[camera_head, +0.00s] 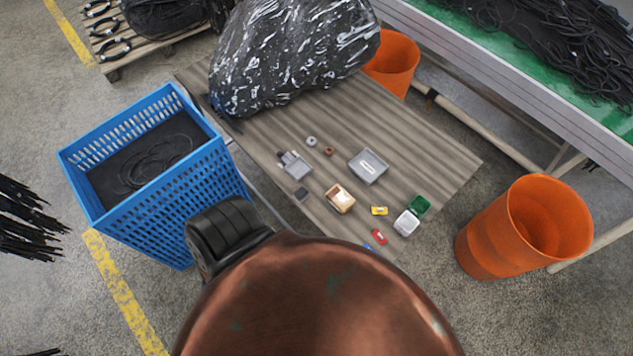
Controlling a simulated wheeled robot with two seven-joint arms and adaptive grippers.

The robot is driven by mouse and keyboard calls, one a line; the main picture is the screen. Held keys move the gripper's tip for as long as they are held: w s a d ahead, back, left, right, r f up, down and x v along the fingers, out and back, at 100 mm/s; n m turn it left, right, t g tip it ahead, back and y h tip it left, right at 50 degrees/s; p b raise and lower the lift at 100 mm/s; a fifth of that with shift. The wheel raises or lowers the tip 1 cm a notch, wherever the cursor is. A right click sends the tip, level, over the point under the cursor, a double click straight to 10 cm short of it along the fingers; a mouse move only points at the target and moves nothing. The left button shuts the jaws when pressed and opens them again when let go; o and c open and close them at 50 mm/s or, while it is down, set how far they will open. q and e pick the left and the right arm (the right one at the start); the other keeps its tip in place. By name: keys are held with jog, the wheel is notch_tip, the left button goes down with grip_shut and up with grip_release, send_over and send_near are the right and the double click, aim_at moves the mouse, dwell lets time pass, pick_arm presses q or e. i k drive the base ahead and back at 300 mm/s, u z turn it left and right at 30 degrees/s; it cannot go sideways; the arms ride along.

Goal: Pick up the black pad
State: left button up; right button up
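Nothing covers the pad. Neither of my grippers shows in the head view, so I cannot see whether they are open or shut.
A blue crate (205,178) with black hoses stands left of the board. Orange bins stand at the right (485,235) and back (392,62). A grey tray (368,166), a green-and-white box (406,223) and small yellow and red items share the board.

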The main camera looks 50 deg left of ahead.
aim_at(299, 195)
jog(key=u, duration=0.05)
jog(key=i, duration=0.05)
jog(key=u, duration=1.3)
